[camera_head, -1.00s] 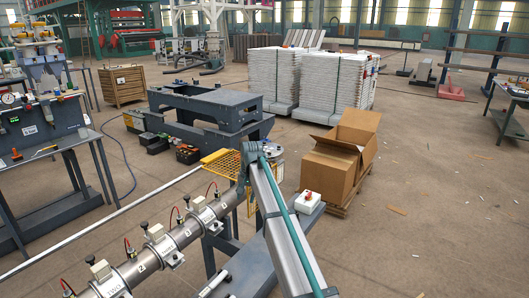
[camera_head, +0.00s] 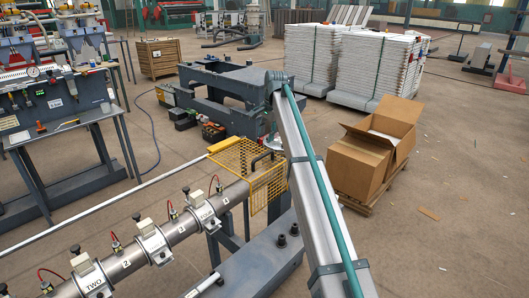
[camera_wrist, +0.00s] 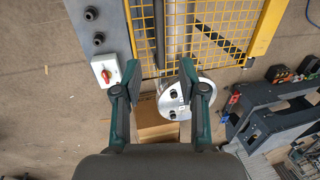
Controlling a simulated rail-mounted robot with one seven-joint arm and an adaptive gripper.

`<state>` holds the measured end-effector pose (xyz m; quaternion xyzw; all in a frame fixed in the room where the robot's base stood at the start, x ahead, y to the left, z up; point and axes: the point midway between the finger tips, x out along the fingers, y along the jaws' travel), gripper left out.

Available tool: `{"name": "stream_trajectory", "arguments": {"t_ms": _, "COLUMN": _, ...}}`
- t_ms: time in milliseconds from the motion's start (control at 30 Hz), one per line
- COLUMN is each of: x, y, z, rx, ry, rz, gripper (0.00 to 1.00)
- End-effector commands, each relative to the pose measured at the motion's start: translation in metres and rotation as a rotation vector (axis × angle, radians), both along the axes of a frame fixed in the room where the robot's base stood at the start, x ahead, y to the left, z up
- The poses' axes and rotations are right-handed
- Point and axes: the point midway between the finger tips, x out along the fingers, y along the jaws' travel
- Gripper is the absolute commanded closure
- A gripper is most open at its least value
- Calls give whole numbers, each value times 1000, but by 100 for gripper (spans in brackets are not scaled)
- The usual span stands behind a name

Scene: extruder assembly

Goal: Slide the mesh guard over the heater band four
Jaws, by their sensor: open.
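The yellow mesh guard (camera_head: 238,152) is an open-mesh cage at the far end of the steel barrel (camera_head: 187,230), beyond heater band four (camera_head: 202,209), the white-blocked clamp labelled FOUR. The guard looks apart from the band. In the wrist view the guard's mesh (camera_wrist: 215,38) fills the top right, with a grey bar running up through it. My gripper (camera_wrist: 159,74) is open, its dark green fingers spread just below the guard's near edge, with nothing seen held. In the head view my arm hides part of the guard's right side, and the gripper cannot be made out clearly.
Other heater bands with red cables (camera_head: 150,243) line the barrel. A white switch box with a red knob (camera_wrist: 106,70) sits left of my fingers; a round metal disc (camera_wrist: 174,100) lies behind the right finger. An open cardboard box (camera_head: 365,155) stands on the floor to the right.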

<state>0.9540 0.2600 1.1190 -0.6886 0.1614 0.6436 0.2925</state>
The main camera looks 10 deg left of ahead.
Motion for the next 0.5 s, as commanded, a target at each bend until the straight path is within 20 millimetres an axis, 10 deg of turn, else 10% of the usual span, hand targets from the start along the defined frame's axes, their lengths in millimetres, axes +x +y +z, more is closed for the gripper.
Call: {"name": "stream_trajectory", "arguments": {"t_ms": 500, "x": 9, "y": 12, "z": -78, "rx": -2, "ry": 1, "rz": 2, "gripper": 59}}
